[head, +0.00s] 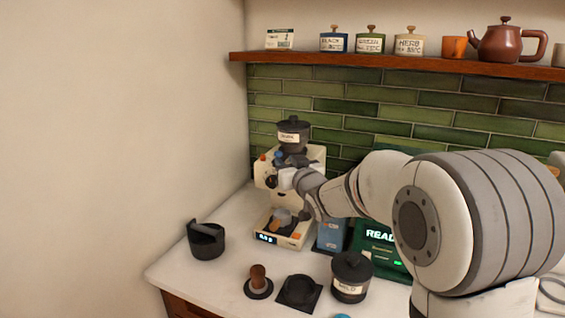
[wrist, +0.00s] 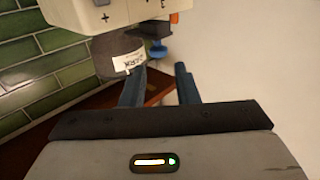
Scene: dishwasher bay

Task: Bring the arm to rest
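My arm reaches from the right in the head view, with its wrist (head: 308,187) in front of the cream grinder (head: 315,157). In the wrist view my gripper (wrist: 161,72) has its two blue-grey fingers apart, with no object visible between them. The grinder body (wrist: 110,10) is at the top of that view, with a dark labelled hopper (wrist: 115,57) close by the left finger. I cannot tell whether they touch. A blue knob (wrist: 158,48) and an orange part (wrist: 174,17) are beyond the fingertips.
On the counter are a black bin (head: 206,241), a brown-handled tamper (head: 258,280), a black square mat (head: 297,292), a dark lidded jar (head: 351,278), a blue bag (head: 330,236) and a lit green screen (head: 378,236). A wooden shelf (head: 400,63) with tins and a teapot (head: 504,45) hangs above.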

